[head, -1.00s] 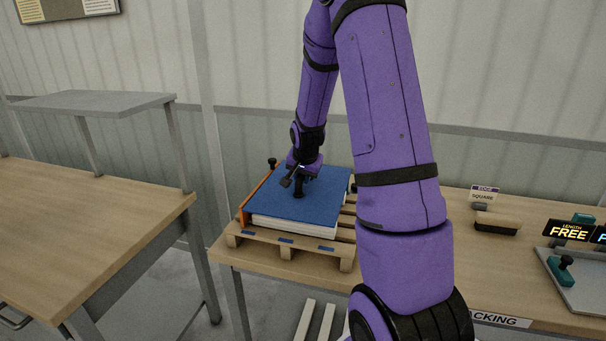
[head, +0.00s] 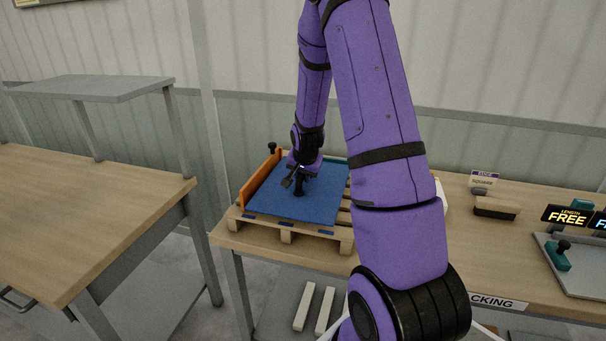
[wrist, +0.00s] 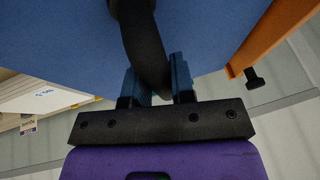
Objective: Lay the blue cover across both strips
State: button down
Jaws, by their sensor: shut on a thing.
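The blue cover (head: 265,206) is a flat blue sheet over the wooden pallet (head: 285,236) in the head view. It fills much of the wrist view (wrist: 60,40). My gripper (wrist: 156,85) is shut on a black upright handle (wrist: 143,35) that stands on the cover. In the head view my gripper (head: 299,180) is above the middle of the cover. I cannot tell whether the cover touches the pallet. The strips are not clearly seen under it; small dark blue marks (head: 325,232) show on the pallet's front boards.
An orange fence (head: 258,178) with a black knob (head: 272,148) stands along the cover's left side. White layers with blue lettering (wrist: 40,93) lie beside the cover. A brush (head: 496,208) and a grey fixture (head: 578,268) stand at right on the table. My arm hides the table's middle.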

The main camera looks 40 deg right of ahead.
jog(key=shift+f, duration=0.5)
dwell(0.6)
jog(key=c, duration=0.9)
grip_release()
jog(key=v, duration=1)
jog(key=shift+s+a+r, duration=0.1)
jog(key=shift+r, duration=0.25)
